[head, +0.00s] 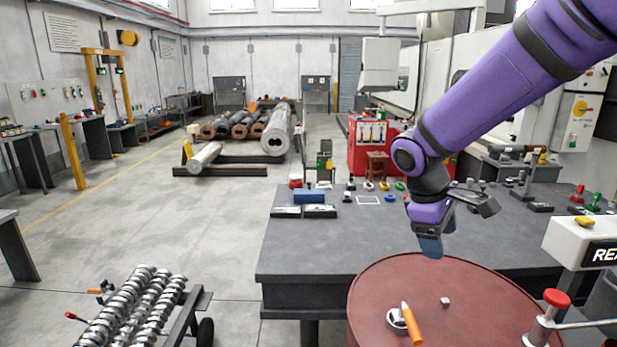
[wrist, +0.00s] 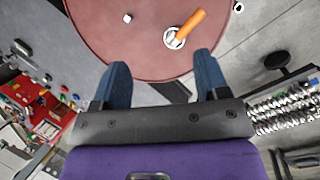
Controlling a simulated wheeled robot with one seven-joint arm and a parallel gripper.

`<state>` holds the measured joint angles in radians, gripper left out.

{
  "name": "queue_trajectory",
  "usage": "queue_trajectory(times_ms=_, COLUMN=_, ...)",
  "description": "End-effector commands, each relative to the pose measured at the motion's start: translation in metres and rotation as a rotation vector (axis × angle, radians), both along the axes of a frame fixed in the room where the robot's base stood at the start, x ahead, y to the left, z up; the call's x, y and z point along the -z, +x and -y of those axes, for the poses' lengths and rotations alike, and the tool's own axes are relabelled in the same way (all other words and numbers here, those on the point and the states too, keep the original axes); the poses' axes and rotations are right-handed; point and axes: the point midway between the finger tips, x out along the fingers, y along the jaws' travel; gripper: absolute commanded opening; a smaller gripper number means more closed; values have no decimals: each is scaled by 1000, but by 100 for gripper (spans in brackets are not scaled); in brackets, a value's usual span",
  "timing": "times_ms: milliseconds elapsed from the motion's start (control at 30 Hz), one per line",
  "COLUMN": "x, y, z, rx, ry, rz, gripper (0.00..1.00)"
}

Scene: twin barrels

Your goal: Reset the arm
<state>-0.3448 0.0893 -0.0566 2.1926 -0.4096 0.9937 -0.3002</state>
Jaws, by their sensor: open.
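My purple arm reaches in from the upper right of the head view. My gripper (head: 432,247) hangs with its blue fingers pointing down, above the far edge of a round dark red barrel top (head: 440,275). In the wrist view my gripper (wrist: 160,75) shows two blue fingers spread apart with nothing between them. The barrel top (wrist: 115,40) lies beyond the fingertips. On it are a small white cube (head: 445,301) and an orange stick-like piece (head: 411,322) by a white ring (head: 396,319). My gripper touches none of these.
A dark grey workbench (head: 300,245) with small tools and a blue box (head: 309,196) stands behind the barrel. A red-topped post (head: 556,299) and a white sign box (head: 583,242) are at right. A rack of metal shafts (head: 130,310) is at lower left.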

Motion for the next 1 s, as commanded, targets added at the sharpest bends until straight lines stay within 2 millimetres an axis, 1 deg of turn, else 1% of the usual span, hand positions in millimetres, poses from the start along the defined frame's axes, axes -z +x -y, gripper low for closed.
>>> queue_trajectory(times_ms=33, x=-13, y=-10, z=7, rx=41, ry=28, rz=32, gripper=68)
queue_trajectory(times_ms=200, x=-44, y=-43, z=24, rx=176, ry=119, rz=128, gripper=68)
queue_trajectory(times_ms=300, x=-59, y=-64, z=33, rx=252, ry=170, rz=183, gripper=68)
queue_trajectory(times_ms=500, x=-84, y=-106, z=47, rx=402, ry=275, rz=295, gripper=68)
queue_trajectory(times_ms=700, x=-100, y=-150, z=55, rx=545, ry=378, rz=407, gripper=68)
queue_trajectory(times_ms=800, x=-106, y=-170, z=58, rx=611, ry=429, rz=461, gripper=68)
queue_trajectory(times_ms=900, x=-108, y=-187, z=58, rx=666, ry=472, rz=506, gripper=68)
queue_trajectory(times_ms=1000, x=-110, y=-199, z=59, rx=706, ry=503, rz=540, gripper=68)
